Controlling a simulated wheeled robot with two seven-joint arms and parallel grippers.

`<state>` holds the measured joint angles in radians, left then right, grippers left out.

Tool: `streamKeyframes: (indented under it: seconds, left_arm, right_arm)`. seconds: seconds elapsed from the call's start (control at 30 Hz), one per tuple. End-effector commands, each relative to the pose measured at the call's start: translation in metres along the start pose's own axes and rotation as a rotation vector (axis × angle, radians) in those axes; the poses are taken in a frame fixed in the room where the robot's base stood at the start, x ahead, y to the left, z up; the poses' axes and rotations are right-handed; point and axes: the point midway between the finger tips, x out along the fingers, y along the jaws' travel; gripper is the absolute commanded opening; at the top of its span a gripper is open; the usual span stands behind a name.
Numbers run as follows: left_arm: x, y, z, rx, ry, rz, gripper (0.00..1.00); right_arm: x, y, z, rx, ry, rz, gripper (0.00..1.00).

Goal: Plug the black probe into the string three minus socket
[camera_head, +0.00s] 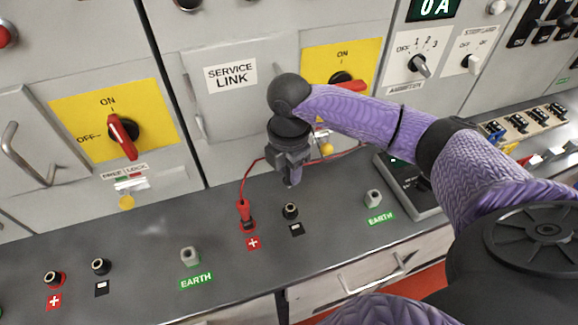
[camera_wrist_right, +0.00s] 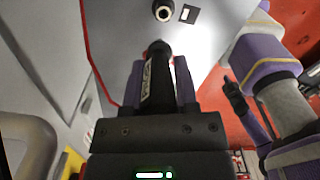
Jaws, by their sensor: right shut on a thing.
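My right gripper (camera_head: 291,181) hangs just above the grey bench top, fingers pointing down. In the right wrist view it is shut on the black probe (camera_wrist_right: 157,78), which lies between its two purple fingers. A black minus socket (camera_head: 290,211) with a black label is just in front of the gripper in the head view. In the wrist view a socket (camera_wrist_right: 163,11) beside a black label shows beyond the probe tip, apart from it. A red probe (camera_head: 244,210) stands in the red plus socket on the left. My left gripper cannot be made out in either view.
Earth posts (camera_head: 190,256) and (camera_head: 374,198) flank the plus and minus pair. Another plus socket (camera_head: 54,278) and minus socket (camera_head: 101,266) are at the left. A dark meter (camera_head: 410,184) is at the right. A red lead (camera_head: 253,167) runs behind my gripper.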

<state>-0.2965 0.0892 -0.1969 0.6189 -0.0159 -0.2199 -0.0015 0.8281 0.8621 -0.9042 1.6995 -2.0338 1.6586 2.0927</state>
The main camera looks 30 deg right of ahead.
Motion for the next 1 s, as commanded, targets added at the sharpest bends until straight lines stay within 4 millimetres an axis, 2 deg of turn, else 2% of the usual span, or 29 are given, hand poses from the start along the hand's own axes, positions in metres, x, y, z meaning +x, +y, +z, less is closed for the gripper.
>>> streamKeyframes:
  seconds: [0.33, 0.8, 1.0]
  left_arm:
    - [-0.003, -0.004, 0.006, 0.003, -0.014, -0.006, 0.0]
    - [0.036, 0.0, 0.01, 0.001, -0.019, 0.0, 0.0]
    - [0.037, 0.002, 0.009, -0.001, -0.014, 0.004, 0.0]
  right_arm:
    - [0.0, 0.0, 0.0, 0.0, 0.0, 0.0, 0.0]
    - [0.056, 0.0, 0.0, 0.001, 0.0, -0.002, 0.0]
    - [0.059, 0.0, 0.0, 0.0, 0.0, 0.0, 0.0]
